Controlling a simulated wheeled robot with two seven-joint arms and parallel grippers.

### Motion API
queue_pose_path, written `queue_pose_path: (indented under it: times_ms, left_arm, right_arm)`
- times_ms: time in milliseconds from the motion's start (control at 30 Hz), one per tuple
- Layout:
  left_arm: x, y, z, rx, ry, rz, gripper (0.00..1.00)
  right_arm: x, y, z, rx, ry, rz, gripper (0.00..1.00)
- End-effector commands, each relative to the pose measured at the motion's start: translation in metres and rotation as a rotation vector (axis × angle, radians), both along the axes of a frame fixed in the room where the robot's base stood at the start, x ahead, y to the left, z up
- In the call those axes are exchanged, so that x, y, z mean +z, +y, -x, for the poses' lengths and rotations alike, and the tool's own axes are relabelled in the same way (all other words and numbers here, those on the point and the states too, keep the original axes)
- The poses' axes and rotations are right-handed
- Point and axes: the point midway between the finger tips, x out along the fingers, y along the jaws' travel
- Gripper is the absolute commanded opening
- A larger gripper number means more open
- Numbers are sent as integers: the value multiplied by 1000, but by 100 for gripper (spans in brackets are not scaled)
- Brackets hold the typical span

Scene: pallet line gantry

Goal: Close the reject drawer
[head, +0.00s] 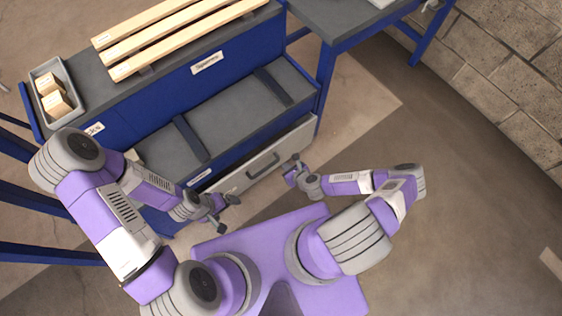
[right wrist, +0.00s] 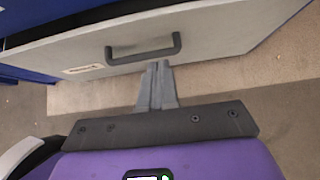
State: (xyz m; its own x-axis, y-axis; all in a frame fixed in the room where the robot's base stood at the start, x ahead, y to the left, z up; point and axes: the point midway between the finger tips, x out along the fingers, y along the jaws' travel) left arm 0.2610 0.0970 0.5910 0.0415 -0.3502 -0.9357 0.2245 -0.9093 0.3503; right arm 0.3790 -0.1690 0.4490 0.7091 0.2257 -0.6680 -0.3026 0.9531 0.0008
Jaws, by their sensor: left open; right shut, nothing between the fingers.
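The reject drawer has a light grey front (head: 296,147) low on the blue bench, with a dark bar handle (head: 263,165). In the right wrist view the drawer front (right wrist: 225,33) and its handle (right wrist: 143,54) fill the top. A dark strip shows behind the front's upper edge; how far the drawer stands out is hard to tell. My right gripper (head: 287,167) is shut and empty, pointing at the front. In the right wrist view its fingertips (right wrist: 159,66) appear just below the handle's right part; contact is unclear.
The blue bench (head: 150,98) has a grey lower shelf (head: 235,112) above the drawer. Wooden slats (head: 180,38) and a grey tray (head: 47,75) with wooden blocks lie on top. Another blue table (head: 345,15) stands at upper right. Floor right of my right arm is clear.

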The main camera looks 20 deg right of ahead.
Motion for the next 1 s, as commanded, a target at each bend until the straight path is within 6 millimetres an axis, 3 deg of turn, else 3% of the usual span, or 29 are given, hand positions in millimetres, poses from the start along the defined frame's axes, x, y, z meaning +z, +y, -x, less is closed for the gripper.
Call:
queue_pose_path:
  times_ms: [400, 633, 1000]
  left_arm:
    - [-39, 0, 0, 0, 0, 0, 89]
    - [-45, 0, 0, 0, 0, 0, 89]
    - [-46, 0, 0, 0, 0, 0, 89]
  right_arm:
    - [-62, 22, -62, 8, -1, 2, 0]
    - [-58, 31, -90, 9, -1, 2, 0]
    - [-57, 33, -98, 7, 1, 1, 0]
